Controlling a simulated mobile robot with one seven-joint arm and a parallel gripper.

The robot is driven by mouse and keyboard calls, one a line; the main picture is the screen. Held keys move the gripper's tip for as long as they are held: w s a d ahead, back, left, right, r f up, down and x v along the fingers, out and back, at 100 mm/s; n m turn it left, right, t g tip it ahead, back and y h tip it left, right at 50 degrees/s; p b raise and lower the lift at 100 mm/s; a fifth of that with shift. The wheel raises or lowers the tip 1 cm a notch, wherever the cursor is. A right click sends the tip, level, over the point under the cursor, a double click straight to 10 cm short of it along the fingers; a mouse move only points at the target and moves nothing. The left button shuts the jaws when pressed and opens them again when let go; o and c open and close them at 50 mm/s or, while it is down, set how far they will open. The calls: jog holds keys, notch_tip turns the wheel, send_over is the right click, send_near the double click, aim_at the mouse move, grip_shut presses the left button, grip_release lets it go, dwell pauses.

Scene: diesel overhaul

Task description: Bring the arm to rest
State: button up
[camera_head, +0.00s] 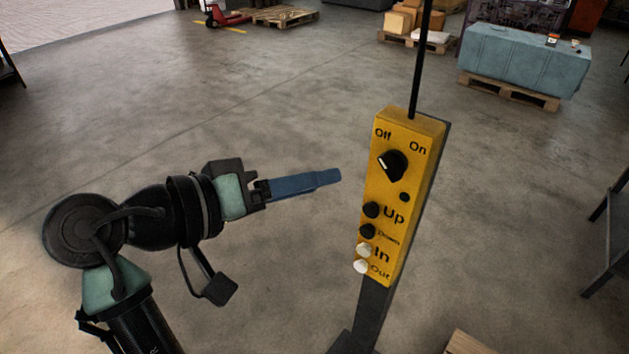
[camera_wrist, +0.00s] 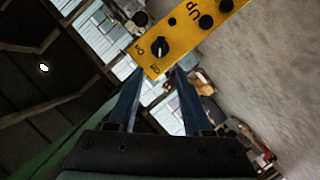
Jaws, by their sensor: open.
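My gripper (camera_head: 325,178) is stretched out to the right in the head view, with blue fingers pointing toward a yellow control box. In the wrist view my gripper (camera_wrist: 155,82) shows two blue fingers apart with nothing between them. The yellow control box (camera_head: 408,190) stands on a dark post just right of the fingertips, with a visible gap in the head view. It has a black rotary knob marked Off and On, black Up and Down buttons, and white In and Out buttons. The box (camera_wrist: 180,45) also shows beyond the fingertips in the wrist view.
A dark post (camera_head: 376,300) carries the box, and a thin black rod rises from its top. A teal covered crate (camera_head: 525,62) sits on a pallet at the back right. A dark metal frame (camera_head: 610,235) stands at the right edge. The floor behind my arm is clear.

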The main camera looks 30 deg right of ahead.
dwell(0.3)
jog(key=w+a+r+n+t+y+b, duration=0.2)
jog(key=w+a+r+n+t+y, duration=0.3)
jog(key=w+r+t, duration=0.6)
jog(key=s+a+r+n+t+y+b, duration=0.1)
jog(key=s+a+r+n+t+y, duration=0.1)
jog(key=s+a+r+t+y, duration=0.7)
jog(key=s+a+r+t, duration=0.2)
jog(key=s+r+t, duration=0.3)
jog(key=s+r, duration=0.2)
jog(key=shift+a+t+y+b, duration=0.3)
jog(key=shift+a+y+b, duration=0.05)
jog(key=shift+y, duration=0.05)
